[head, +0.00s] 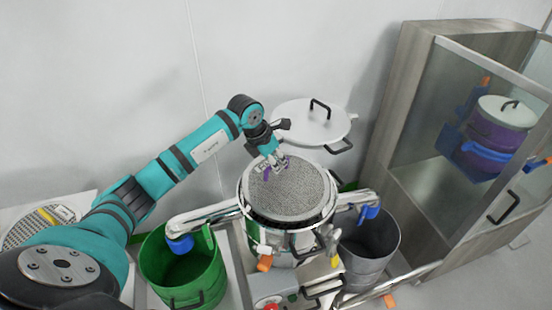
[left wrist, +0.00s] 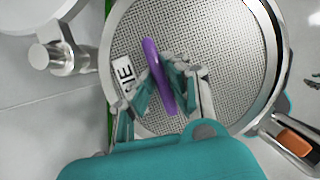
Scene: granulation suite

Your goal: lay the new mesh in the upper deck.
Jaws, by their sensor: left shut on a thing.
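The mesh (head: 300,195) is a round grey woven disc with a purple grip (left wrist: 158,75) and a white label (left wrist: 125,75), partly hidden by a finger. My left gripper (head: 270,168) is shut on the purple grip, near the disc's far left part. The mesh lies about level within the mouth of the upper deck (head: 247,222) of the round steel sifter; a dark gap shows along its near edge. I cannot tell whether it rests on the deck all round. In the left wrist view the mesh (left wrist: 215,60) fills most of the ring. My right gripper is not in view.
A white lid (head: 295,115) with black handles is behind the sifter. Another mesh (head: 28,235) with a yellow grip lies at left. A green bin (head: 180,265) and a grey bin (head: 375,255) flank the sifter. A glass-fronted cabinet (head: 415,60) stands at right.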

